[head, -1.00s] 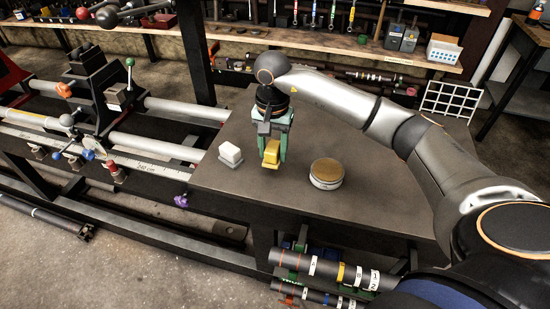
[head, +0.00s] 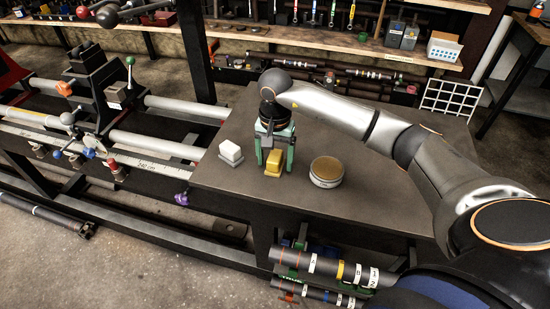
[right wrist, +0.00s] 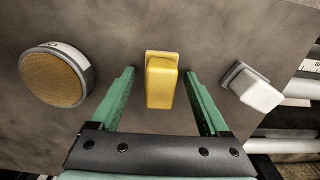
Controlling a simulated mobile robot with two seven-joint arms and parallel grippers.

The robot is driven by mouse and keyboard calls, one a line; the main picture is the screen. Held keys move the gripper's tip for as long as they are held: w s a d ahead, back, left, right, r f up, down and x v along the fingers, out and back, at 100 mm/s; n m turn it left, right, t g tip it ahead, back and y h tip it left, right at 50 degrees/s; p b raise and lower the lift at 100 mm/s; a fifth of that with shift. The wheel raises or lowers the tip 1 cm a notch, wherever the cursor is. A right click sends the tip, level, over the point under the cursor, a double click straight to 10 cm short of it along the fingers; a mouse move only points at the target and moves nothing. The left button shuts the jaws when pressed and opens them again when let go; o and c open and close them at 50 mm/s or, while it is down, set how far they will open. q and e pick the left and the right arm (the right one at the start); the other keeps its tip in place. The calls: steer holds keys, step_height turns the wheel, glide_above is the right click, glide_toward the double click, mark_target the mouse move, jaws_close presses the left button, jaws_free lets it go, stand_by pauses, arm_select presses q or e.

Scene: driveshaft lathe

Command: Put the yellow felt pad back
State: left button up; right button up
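The yellow felt pad (head: 273,161) is a yellow block with a flat base, on the dark table top (head: 385,205). My right gripper (head: 274,165) is above it, open, with one green finger on each side. In the right wrist view the yellow pad (right wrist: 160,82) lies between the spread fingers of the right gripper (right wrist: 159,73), with a gap on both sides. It looks free of the fingers. My left gripper is not in view.
A similar white pad (head: 230,154) on a grey base stands to the left. A round tin (head: 326,173) with a brown top stands to the right. The lathe (head: 110,100) is at far left; a white wire rack (head: 450,98) stands at the back right.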

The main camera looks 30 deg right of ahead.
mark_target(275, 156)
steer(key=shift+r, duration=0.55)
step_height(275, 156, up, 11)
steer(key=shift+b, duration=0.3)
stand_by(0.3)
